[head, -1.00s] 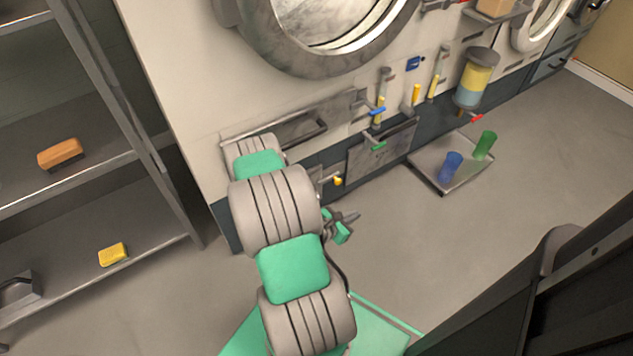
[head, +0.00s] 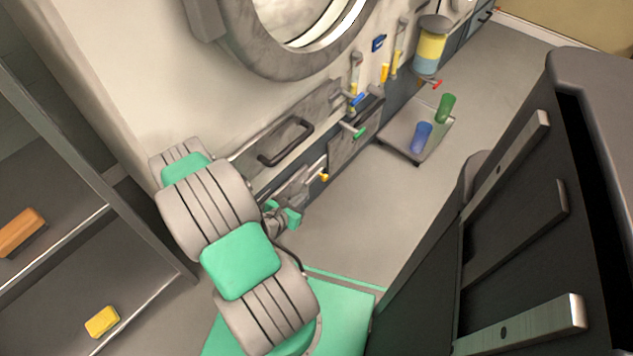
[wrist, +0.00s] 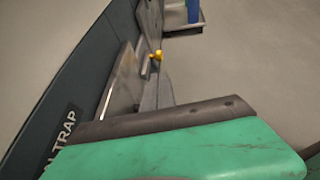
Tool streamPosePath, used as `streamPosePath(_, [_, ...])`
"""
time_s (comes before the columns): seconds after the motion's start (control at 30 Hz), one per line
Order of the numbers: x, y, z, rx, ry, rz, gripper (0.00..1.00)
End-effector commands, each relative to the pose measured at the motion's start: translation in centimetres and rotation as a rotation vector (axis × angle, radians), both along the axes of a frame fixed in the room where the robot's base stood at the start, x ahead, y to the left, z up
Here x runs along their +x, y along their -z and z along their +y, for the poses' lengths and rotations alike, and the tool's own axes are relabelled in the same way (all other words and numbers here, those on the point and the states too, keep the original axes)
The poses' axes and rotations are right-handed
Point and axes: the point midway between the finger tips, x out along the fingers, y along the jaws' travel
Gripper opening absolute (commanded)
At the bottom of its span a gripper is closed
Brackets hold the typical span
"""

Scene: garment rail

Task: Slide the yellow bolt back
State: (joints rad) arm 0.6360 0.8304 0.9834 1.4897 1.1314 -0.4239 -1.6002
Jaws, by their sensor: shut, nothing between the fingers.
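The yellow bolt knob (head: 323,177) sticks out from the low dark panel of the machine front, at the right end of a small grey metal fitting. It also shows in the wrist view (wrist: 157,55), just beyond my fingertips. My gripper (head: 298,186) is shut and empty, low beside the panel and to the left of the knob. In the wrist view my grey fingers (wrist: 158,92) point towards the knob. I cannot tell whether they touch it. The bolt's rod is mostly hidden by my gripper and the fitting.
A metal flap with a green handle (head: 359,132) and a blue handle (head: 356,99) are farther right. A tray (head: 388,150) holds a blue cup (head: 421,137) and a green cup (head: 445,108). Shelves (head: 70,240) stand left; a dark cabinet (head: 520,210) stands right. Floor between is clear.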

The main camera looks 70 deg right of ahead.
Motion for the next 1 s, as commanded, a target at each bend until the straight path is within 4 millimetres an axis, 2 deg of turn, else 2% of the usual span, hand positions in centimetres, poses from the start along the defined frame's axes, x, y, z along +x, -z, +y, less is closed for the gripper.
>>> streamPosePath(0.13, [-0.2,0.5,-0.7,0.000,0.003,-0.001,0.00])
streamPosePath(0.23, [-0.7,1.4,-2.0,0.000,0.006,-0.001,0.00])
streamPosePath(0.7, [-2.7,5.8,-10.6,-0.003,0.005,-0.003,0.00])
streamPosePath(0.83, [-2.9,6.3,-11.8,-0.002,0.002,-0.002,0.00])
streamPosePath(1.0, [-3.0,6.3,-12.2,-0.001,-0.001,0.000,0.00])
